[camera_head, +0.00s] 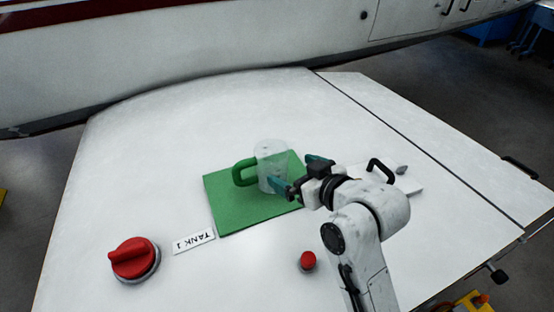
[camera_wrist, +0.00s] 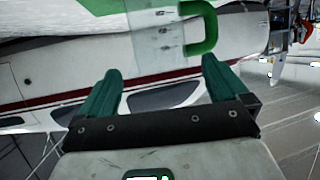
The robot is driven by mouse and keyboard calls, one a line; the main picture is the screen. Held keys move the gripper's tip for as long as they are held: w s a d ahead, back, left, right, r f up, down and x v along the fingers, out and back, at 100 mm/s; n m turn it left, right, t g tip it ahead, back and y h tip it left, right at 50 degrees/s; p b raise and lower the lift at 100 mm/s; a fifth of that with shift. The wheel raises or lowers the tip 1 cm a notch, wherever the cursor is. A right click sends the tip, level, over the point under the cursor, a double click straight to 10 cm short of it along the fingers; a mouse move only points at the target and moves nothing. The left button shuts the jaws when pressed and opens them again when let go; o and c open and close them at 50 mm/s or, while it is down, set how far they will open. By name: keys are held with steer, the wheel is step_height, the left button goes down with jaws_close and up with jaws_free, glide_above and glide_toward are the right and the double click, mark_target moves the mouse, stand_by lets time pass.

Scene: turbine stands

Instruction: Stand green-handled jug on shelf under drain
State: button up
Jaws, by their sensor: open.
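The jug (camera_head: 270,160) is clear with a green handle (camera_head: 243,173) on its left side. It stands upright on a green mat (camera_head: 235,207) on the white table. My gripper (camera_head: 299,172) is open at the jug's right side, its teal fingers at or close to the jug wall; I cannot tell whether they touch it. In the wrist view the jug (camera_wrist: 154,40) and its handle (camera_wrist: 205,30) show beyond the open fingertips (camera_wrist: 163,72). No shelf or drain can be made out clearly.
A small red button (camera_head: 308,260) is near my arm. A black handle (camera_head: 380,168) on a white plate is right of my gripper. The back left of the table (camera_head: 200,115) is clear.

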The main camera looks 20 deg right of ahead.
mark_target(283, 165)
steer(key=x, duration=0.4)
steer(key=shift+w+f+p, duration=0.15)
steer(key=shift+w+p, duration=0.15)
steer(key=shift+w, duration=0.1)
steer(key=shift+f+p+x, duration=0.2)
steer(key=shift+p+x, duration=0.2)
steer(key=shift+x, duration=0.85)
steer(key=shift+f+p+x, duration=0.2)
steer(key=shift+p+x, duration=0.15)
steer(key=shift+x, duration=0.9)
steer(key=shift+s, duration=0.15)
steer(key=c, duration=0.8)
steer(key=shift+c, duration=0.5)
steer(key=shift+r, duration=0.15)
